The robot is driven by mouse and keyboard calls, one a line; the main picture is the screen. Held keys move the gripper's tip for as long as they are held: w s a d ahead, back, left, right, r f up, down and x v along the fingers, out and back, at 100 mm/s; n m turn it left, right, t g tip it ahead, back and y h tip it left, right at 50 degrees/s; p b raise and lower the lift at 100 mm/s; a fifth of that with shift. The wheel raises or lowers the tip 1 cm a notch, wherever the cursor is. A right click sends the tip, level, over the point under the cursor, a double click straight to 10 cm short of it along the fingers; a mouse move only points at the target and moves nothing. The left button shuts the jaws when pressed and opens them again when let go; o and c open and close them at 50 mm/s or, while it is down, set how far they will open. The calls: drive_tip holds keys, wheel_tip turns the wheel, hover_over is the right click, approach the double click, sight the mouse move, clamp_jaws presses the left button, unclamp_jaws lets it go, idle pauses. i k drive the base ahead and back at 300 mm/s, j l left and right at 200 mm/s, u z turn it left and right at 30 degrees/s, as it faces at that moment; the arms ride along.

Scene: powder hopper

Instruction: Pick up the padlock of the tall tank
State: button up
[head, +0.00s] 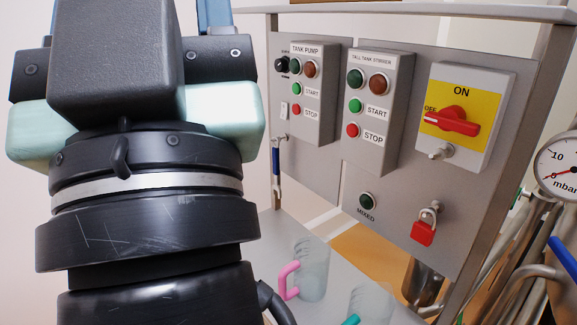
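A small red padlock (423,232) with a metal shackle hangs from a fitting low on the right of the grey control panel (400,215). It is below a yellow-faced isolator switch (462,115) marked ON and OFF. The box named TALL TANK STIRRER (378,105) is up and to the left of the padlock. My gripper (125,60) is seen from behind, large and close at the left, well apart from the padlock. Its fingertips are hidden, so I cannot see whether it is open or holds anything.
A TANK PUMP box (306,92) is on the panel's left. A blue-handled part (277,165) hangs beside it. Below stand two clear jugs, one with a pink handle (288,280), one with a teal handle (352,320). A gauge (560,165) and pipes crowd the right.

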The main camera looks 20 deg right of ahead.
sight(423, 233)
drive_tip(key=i+l+z, duration=0.15)
drive_tip(key=z, duration=0.2)
drive_tip(key=i+l+z, duration=0.1)
drive_tip(key=z, duration=0.3)
drive_tip(key=i+z, duration=0.35)
drive_tip(key=k, duration=0.05)
